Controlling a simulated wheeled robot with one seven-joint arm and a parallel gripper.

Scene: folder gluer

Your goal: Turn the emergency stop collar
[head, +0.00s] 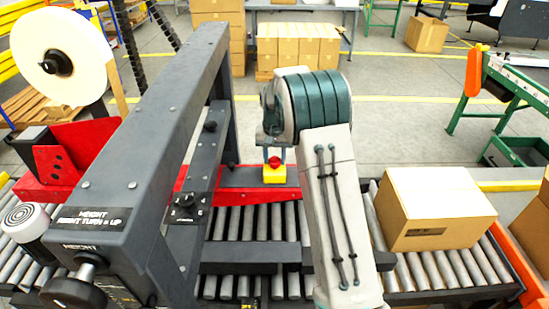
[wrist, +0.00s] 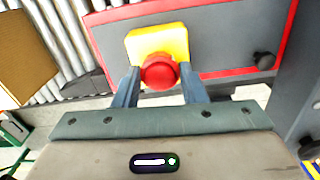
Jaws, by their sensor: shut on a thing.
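The emergency stop has a red round button with its collar (wrist: 160,71) on a yellow box (wrist: 172,40), mounted on the red-edged side of the machine. In the head view the red button (head: 274,161) shows above the yellow box (head: 275,175). My gripper (wrist: 160,80) has one finger on each side of the red part and is shut on it. In the head view my gripper (head: 273,155) comes down over the button from my arm. The exact contact of the fingertips is partly hidden by the button itself.
A grey machine frame (head: 150,120) with a height knob (head: 73,290) stands left of my arm. A cardboard box (head: 432,208) sits on the roller conveyor (head: 490,262) at right. A black knob (wrist: 264,60) is right of the button in the wrist view.

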